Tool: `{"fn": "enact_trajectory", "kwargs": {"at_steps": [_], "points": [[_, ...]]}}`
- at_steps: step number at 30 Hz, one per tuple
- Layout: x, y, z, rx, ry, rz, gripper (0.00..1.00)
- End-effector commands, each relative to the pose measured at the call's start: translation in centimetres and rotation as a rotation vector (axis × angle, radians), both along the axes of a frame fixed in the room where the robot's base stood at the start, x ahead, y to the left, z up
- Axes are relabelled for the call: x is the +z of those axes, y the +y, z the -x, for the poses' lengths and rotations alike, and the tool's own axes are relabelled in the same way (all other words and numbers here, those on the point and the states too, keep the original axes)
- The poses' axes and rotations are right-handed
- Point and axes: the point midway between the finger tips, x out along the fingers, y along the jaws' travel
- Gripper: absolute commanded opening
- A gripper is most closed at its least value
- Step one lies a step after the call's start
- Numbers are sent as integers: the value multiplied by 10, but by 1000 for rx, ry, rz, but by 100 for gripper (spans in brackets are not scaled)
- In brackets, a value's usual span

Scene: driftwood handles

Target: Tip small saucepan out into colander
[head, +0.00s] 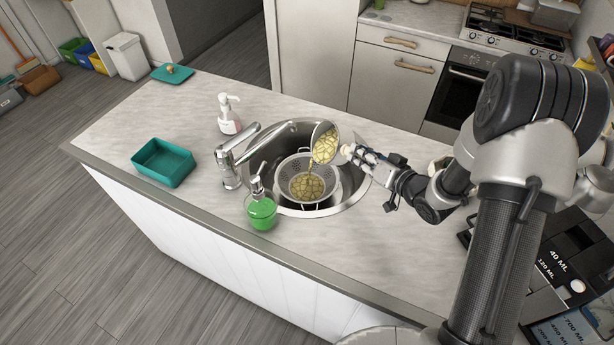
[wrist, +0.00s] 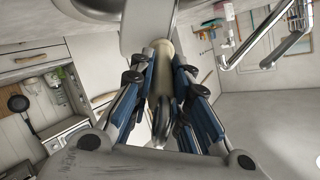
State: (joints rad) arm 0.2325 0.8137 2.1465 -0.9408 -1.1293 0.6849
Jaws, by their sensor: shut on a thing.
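The small saucepan (head: 318,133) is tilted on its side above the sink, its open mouth facing down and to the left. Yellowish food (head: 326,146) lies in its mouth and a thin stream runs down from it. The colander (head: 291,166) stands in the sink below, with similar yellowish food (head: 307,186) in its bottom. My gripper (head: 357,155) is shut on the saucepan's handle, to the right of the pan.
The round sink (head: 352,196) is set in the counter. The tap (head: 230,165) stands at its left. A green soap bottle (head: 261,210) is close in front, a pink-white one (head: 229,116) behind. A teal box (head: 163,162) and its lid (head: 172,73) lie left.

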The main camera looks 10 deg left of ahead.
Motion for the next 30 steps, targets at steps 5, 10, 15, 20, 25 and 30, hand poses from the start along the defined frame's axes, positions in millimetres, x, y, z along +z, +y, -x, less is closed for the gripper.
{"fn": "enact_trajectory", "kwargs": {"at_steps": [5, 10, 15, 20, 25, 30], "points": [[4, 1, -1, 0, -11, 6, 0], [4, 2, 0, 0, -15, 15, 0], [5, 3, 0, 0, -18, 23, 0], [5, 4, 1, 0, -21, 29, 0], [6, 5, 1, 0, -24, 35, 0], [6, 6, 1, -1, -28, 42, 0]]}}
